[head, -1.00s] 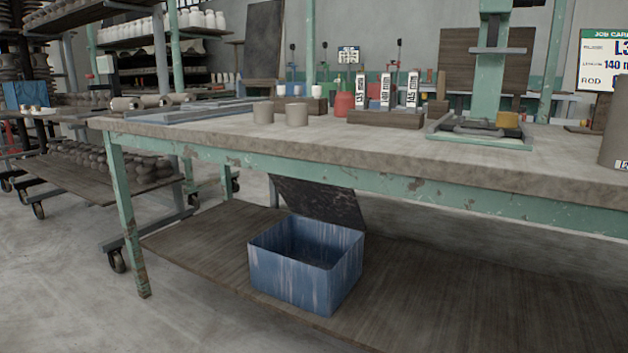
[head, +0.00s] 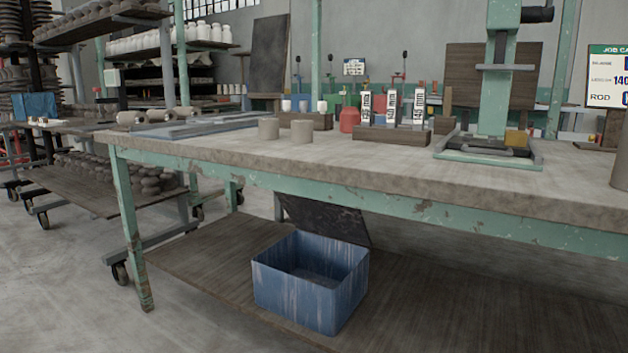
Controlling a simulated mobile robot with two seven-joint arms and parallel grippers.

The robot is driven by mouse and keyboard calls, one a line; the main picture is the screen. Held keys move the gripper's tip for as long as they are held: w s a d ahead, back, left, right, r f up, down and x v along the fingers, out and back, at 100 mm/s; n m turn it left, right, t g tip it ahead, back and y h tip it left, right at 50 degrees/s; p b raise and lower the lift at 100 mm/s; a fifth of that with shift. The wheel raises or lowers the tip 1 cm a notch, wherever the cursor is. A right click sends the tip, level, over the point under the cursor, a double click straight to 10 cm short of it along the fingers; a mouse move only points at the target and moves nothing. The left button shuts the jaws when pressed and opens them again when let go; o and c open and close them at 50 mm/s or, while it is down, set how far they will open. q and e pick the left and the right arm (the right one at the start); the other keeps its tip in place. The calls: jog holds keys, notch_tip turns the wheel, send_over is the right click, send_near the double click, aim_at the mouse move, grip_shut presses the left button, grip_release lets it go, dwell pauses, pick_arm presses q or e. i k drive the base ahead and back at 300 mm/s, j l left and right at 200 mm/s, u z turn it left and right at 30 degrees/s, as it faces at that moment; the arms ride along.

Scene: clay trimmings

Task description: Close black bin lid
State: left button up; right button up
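A blue bin (head: 312,298) with a worn, streaked surface sits on the low wooden shelf under the workbench. Its black lid (head: 327,219) stands open, tilted up and back from the rear edge, with its upper part close under the bench's green rail. The bin's inside is partly visible and dark grey; I cannot make out its contents clearly. Neither of my grippers is in view.
The workbench top (head: 330,163) overhangs the bin, and a green leg (head: 130,230) stands to its left. The lower shelf (head: 440,305) is clear right of the bin. Two grey cups (head: 302,131) stand near the bench edge. A wheeled rack (head: 95,185) is at left.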

aim_at(341, 222)
jog(key=i+z, duration=0.2)
jog(key=i, duration=0.25)
jog(key=i+j+z, duration=0.25)
jog(key=i, duration=0.2)
